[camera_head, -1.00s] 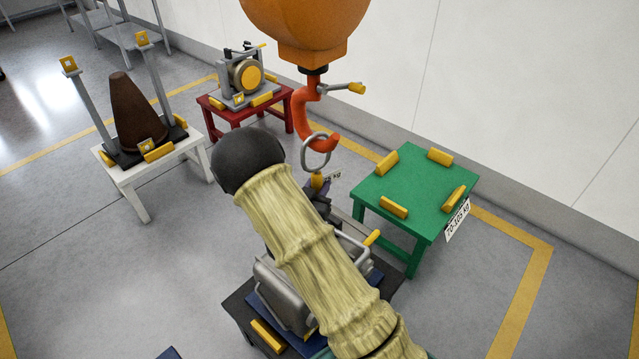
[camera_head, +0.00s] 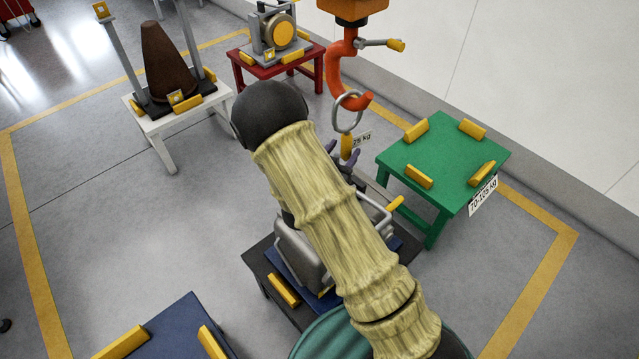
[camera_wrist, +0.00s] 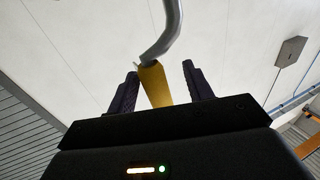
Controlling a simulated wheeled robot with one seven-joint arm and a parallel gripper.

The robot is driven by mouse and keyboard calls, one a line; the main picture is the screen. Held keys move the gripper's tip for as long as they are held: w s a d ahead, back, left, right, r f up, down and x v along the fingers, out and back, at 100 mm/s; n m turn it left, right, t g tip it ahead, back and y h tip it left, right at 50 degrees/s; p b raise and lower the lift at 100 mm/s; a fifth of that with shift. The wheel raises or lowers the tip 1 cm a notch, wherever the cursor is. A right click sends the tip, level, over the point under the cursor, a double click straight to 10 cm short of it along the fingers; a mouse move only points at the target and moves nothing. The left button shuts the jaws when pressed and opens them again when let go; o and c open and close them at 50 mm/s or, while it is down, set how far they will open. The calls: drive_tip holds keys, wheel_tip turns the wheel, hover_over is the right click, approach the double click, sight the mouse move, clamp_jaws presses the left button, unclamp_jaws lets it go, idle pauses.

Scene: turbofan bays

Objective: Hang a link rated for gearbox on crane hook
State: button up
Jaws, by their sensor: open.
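The orange-red crane hook (camera_head: 343,75) hangs at upper centre in the head view. A grey metal link ring (camera_head: 336,122) hangs at the hook's lower curve and appears to loop around it. Below the ring is its yellow grip (camera_head: 347,146), with a white tag (camera_head: 362,139) beside it reading about "75 kg"; any further digits are hidden or too small. My gripper (camera_head: 342,153) is just below the ring, jaws open. In the wrist view, the yellow grip (camera_wrist: 154,86) stands between the two spread dark fingers, with gaps on both sides, and the grey ring (camera_wrist: 163,38) rises above it.
A green table (camera_head: 440,165) tagged "70-105 kg" stands empty at right. A red table (camera_head: 272,68) holds a gearbox-like unit; a white table (camera_head: 155,124) holds a brown cone. A dark table (camera_head: 262,262) with a grey casing lies beneath my arm. A blue table (camera_head: 170,335) is front left.

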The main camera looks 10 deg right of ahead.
drive_tip(key=b+v, duration=0.2)
drive_tip(key=v, duration=1.2)
drive_tip(key=shift+a, duration=0.1)
drive_tip(key=w+d+g+y+p, duration=0.1)
drive_tip(key=w+g+y+p, duration=0.1)
drive_tip(key=w+g+y, duration=0.3)
drive_tip(key=s+d+r+n+g+y+p, duration=0.2)
drive_tip(key=s+d+r+n+g, duration=0.1)
drive_tip(key=s, duration=0.4)
drive_tip(key=s+d+r+n+g+y+p, duration=0.2)
drive_tip(key=s+d+r+n+g+y, duration=0.1)
drive_tip(key=s+d+r, duration=0.3)
drive_tip(key=shift+s+d+r+n+g, duration=0.15)
drive_tip(key=shift+s+d+n+g, duration=0.5)
drive_tip(key=shift+s, duration=0.55)
drive_tip(key=shift+a, duration=0.1)
idle(0.6)
